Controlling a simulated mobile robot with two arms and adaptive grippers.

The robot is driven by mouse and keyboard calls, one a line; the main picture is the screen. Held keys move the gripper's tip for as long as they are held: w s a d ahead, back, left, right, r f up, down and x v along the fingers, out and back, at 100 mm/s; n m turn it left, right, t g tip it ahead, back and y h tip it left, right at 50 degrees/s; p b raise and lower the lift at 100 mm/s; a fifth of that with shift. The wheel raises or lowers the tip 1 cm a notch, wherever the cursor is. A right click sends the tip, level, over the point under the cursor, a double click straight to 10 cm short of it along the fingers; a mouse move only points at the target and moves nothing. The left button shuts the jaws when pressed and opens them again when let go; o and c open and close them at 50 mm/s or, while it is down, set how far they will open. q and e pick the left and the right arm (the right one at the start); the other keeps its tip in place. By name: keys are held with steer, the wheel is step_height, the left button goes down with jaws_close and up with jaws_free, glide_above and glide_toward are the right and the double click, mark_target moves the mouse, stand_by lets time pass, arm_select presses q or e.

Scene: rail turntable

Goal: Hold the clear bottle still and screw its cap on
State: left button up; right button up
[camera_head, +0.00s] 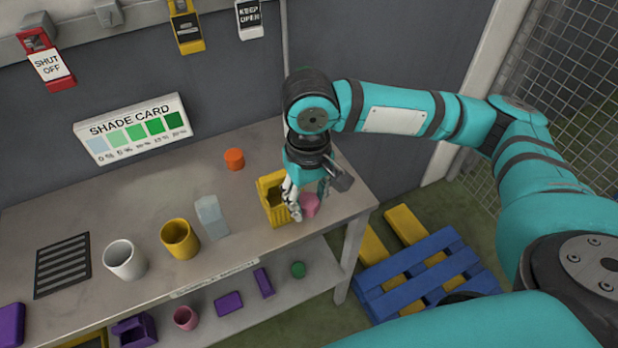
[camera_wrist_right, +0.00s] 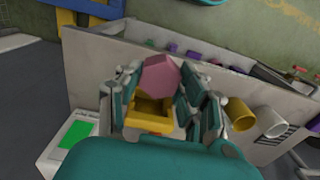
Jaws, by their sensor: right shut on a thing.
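The clear bottle (camera_head: 211,216) is a pale, see-through, angular block on the metal bench, left of my right gripper and apart from it. I see no cap on its top. A round orange piece (camera_head: 234,159) lies further back on the bench; I cannot tell whether it is the cap. My right gripper (camera_head: 301,206) points down at the right end of the bench and is shut on a pink faceted piece (camera_head: 310,205). The pink piece also shows between the fingers in the right wrist view (camera_wrist_right: 159,74). My left gripper is not in view.
A yellow bin (camera_head: 270,204) stands right beside my right gripper. A yellow cup (camera_head: 180,239) and a white cup (camera_head: 125,260) stand left of the bottle. A lower shelf holds purple, pink and green pieces. A blue pallet (camera_head: 420,275) lies on the floor at right.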

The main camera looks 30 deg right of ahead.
steer(key=shift+w+a+r, duration=0.75)
steer(key=shift+w+a, duration=1.25)
steer(key=shift+a, duration=0.9)
steer(key=shift+w+a+r, duration=0.75)
steer(key=shift+w+a, duration=1.2)
steer(key=shift+a, duration=0.9)
steer(key=shift+w+a+r, duration=0.75)
steer(key=shift+w+a, duration=1.25)
steer(key=shift+a, duration=0.9)
